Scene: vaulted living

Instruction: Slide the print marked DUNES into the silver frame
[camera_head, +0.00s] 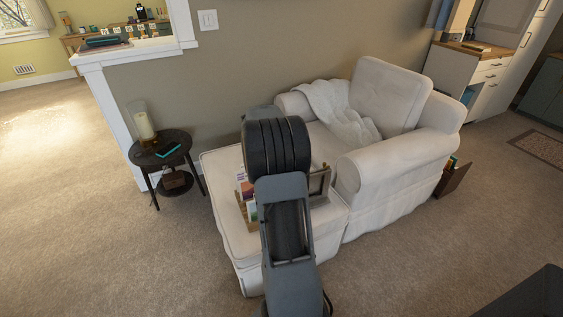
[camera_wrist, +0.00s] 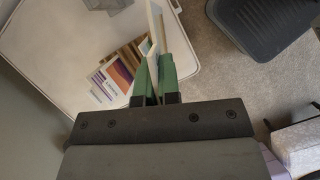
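In the wrist view, my gripper (camera_wrist: 155,72) has its two green fingers close together on a thin pale print (camera_wrist: 153,48), seen edge-on. Its face is turned away, so I cannot read any marking. Just left of the fingers, a wooden tray (camera_wrist: 134,50) holds other prints (camera_wrist: 110,79), one with orange and purple bands. In the head view, the tray (camera_head: 242,212) with prints sits on the white ottoman, left of my arm. A standing frame (camera_head: 326,182) shows right of my arm, partly hidden by it. My gripper is hidden behind my arm there.
The white ottoman (camera_head: 226,227) adjoins a white armchair (camera_head: 385,165) with a throw blanket. A brown box (camera_head: 453,180) stands on the floor right of the chair. The carpet in front is open.

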